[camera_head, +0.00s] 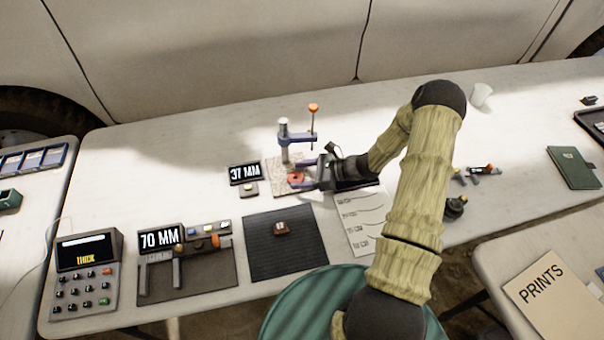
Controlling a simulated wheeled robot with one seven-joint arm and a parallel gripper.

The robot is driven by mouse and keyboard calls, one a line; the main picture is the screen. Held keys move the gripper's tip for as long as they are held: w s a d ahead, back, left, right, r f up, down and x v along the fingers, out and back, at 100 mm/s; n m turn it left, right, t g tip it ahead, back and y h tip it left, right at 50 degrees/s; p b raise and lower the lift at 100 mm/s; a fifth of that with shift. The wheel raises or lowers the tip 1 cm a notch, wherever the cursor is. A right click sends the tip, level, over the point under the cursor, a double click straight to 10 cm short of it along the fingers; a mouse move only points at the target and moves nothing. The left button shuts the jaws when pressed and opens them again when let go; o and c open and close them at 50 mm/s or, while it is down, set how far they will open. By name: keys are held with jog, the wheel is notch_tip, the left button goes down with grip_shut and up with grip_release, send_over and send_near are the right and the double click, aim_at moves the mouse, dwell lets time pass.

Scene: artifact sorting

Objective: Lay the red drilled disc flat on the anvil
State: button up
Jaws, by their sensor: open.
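The red drilled disc (296,178) looks flat on or just above the speckled plate (281,165) at the foot of a blue gauge stand (284,142). A dark spot shows at its middle. My gripper (302,175) reaches in from the right, low over the plate. Its jaws are open, one finger on the far side of the disc and one on the near side. I cannot tell a separate anvil from the plate, or whether the fingers touch the disc.
An orange-knobbed lever (313,108) rises beside the stand, close to my gripper. A "37 MM" display (245,173) stands left of the plate. A paper sheet (358,222) lies under my arm.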

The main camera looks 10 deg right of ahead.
jog(key=shift+s+d, duration=0.1)
jog(key=shift+d, duration=0.25)
jog(key=b+v, duration=0.1)
jog(key=v, duration=0.9)
jog(key=shift+d+r, duration=0.3)
jog(key=shift+r, duration=0.05)
jog(key=shift+s+d+r, duration=0.25)
jog(key=shift+s+d, duration=0.05)
